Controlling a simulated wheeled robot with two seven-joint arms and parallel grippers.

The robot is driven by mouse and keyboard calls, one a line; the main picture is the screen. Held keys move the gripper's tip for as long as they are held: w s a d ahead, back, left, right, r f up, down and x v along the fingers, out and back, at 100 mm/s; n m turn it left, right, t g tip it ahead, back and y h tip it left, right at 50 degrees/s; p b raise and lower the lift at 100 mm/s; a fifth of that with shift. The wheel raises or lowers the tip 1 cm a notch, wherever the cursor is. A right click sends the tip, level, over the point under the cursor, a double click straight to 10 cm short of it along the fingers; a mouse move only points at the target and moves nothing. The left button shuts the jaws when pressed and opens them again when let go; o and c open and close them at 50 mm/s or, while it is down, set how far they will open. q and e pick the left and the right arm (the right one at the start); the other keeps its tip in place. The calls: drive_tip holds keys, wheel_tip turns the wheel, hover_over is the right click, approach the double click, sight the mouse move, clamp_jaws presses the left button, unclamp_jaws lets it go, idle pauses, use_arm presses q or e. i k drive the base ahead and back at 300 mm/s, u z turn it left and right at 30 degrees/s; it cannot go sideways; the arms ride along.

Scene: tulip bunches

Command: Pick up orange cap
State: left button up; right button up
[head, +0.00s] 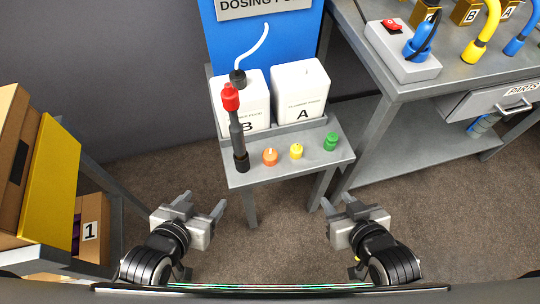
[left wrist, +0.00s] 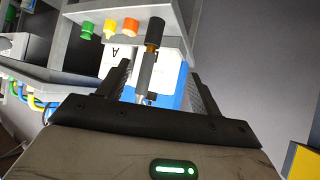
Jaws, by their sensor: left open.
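The orange cap (head: 270,156) stands on the front of the small grey table (head: 300,172), between a dark upright rod with a red top (head: 237,130) and a yellow cap (head: 296,151). In the left wrist view the orange cap (left wrist: 130,27) shows near the top, beside the rod's dark end (left wrist: 155,32). My left gripper (head: 202,203) is open and empty, in front of the table and to the left of the cap. It also shows in the left wrist view (left wrist: 160,85). My right gripper (head: 335,203) is in front of the table to the right, fingers apart, empty.
A green cap (head: 330,141) stands right of the yellow one. White containers B (head: 246,95) and A (head: 300,92) stand behind the caps. A grey workbench (head: 400,88) is at the right, a shelf with boxes (head: 48,180) at the left. The space between my grippers is clear.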

sight(270, 155)
drive_tip(key=u, duration=2.2)
drive_tip(key=k, duration=1.35)
drive_tip(key=z, duration=1.7)
drive_tip(key=i, duration=0.5)
drive_tip(key=u, duration=0.05)
